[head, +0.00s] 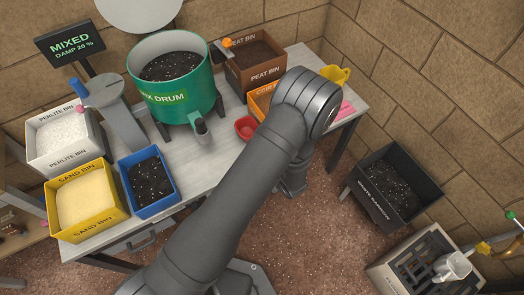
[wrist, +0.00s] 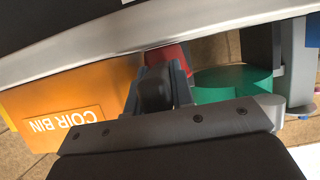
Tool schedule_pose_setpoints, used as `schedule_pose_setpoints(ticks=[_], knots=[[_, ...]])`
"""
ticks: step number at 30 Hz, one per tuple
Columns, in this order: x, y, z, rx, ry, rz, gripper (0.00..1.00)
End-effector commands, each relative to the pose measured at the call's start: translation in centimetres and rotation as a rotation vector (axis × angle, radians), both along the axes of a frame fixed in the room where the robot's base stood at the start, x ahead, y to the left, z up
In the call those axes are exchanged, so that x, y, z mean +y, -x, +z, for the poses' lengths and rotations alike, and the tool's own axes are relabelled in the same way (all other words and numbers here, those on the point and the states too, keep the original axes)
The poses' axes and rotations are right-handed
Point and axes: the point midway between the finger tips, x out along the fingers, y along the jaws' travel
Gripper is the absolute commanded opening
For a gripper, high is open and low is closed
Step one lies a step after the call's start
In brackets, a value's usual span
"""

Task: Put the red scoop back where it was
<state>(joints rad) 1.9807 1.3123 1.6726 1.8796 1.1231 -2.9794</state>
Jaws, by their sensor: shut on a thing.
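The red scoop (head: 245,127) shows in the head view as a small red cup shape just left of the orange coir bin (head: 258,100), in front of the green mix drum. In the wrist view a part of the red scoop (wrist: 170,57) shows beyond my fingers, with the coir bin (wrist: 60,105) to their left. My gripper (wrist: 160,80) is shut on the red scoop. Its hold is partly covered by the fingers. In the head view my arm hides the gripper, so I cannot tell whether the scoop touches the bench.
The green mix drum (head: 185,90) stands left of the scoop. The peat bin (head: 262,72) is behind the coir bin. A blue bin (head: 155,208), the sand bin (head: 95,232) and the perlite bin (head: 75,172) stand at the left. Bare bench (head: 212,160) shows in front of the drum.

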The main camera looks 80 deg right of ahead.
Motion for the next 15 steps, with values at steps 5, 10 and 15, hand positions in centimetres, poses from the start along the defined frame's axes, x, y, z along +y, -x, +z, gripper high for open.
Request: schedule_pose_setpoints(ticks=[5, 10, 15], knots=[[-0.02, 0.0, 0.06, -0.001, 0.001, 0.0, 0.0], [0.0, 0.0, -0.26, 0.0, 0.0, 0.0, 0.28], [0.0, 0.0, -0.23, 0.0, 0.0, 0.0, 0.43]])
